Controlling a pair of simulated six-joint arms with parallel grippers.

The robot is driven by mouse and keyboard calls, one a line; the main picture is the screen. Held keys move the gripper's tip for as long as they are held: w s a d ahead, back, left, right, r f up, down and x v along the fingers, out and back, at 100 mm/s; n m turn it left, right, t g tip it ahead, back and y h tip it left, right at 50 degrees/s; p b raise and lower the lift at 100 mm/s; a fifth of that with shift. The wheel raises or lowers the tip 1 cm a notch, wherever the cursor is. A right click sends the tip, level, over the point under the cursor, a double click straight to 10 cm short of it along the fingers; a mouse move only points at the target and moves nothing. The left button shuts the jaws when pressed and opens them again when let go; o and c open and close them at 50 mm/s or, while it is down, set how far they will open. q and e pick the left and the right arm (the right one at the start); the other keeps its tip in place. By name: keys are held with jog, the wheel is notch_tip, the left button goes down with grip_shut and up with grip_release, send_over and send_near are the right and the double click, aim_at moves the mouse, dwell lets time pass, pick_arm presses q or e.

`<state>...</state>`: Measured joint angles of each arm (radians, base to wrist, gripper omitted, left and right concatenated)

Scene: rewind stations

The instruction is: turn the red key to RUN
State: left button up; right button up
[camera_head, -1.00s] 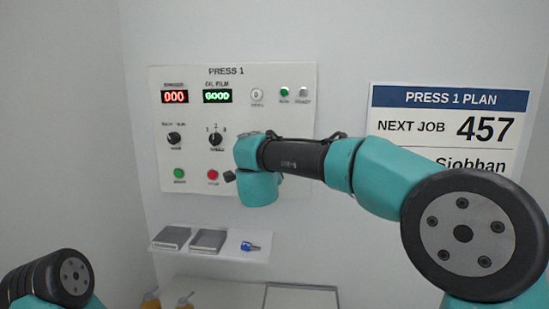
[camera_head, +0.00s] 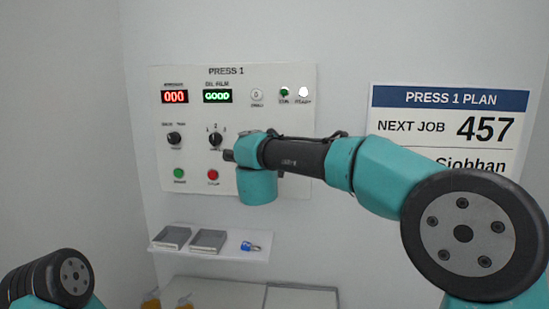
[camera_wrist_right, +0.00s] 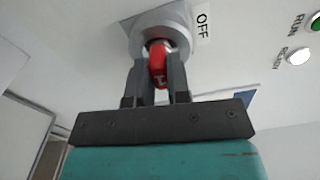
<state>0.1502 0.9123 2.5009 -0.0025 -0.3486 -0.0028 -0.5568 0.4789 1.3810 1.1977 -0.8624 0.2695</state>
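In the right wrist view the red key (camera_wrist_right: 158,62) sits in a round grey lock (camera_wrist_right: 150,22) on the white panel, next to a label reading OFF (camera_wrist_right: 202,20). My right gripper (camera_wrist_right: 158,80) has a finger on each side of the key's grip, and both appear to touch it. The key's inner part is partly hidden inside the lock's ring. In the head view my right arm hides the key and lock. My left gripper is in neither view; only part of my left arm shows at the lower left.
The PRESS 1 panel (camera_head: 185,88) has dark knobs (camera_head: 174,139), a green button (camera_head: 179,173) and a red button (camera_head: 213,174). The RUN lamp (camera_head: 284,92) is green and the READY lamp (camera_head: 303,92) glows white.

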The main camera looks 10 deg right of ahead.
jog(key=o, duration=0.5)
jog(key=shift+s, duration=0.1)
jog(key=v, duration=1.7)
jog(key=shift+s, duration=0.15)
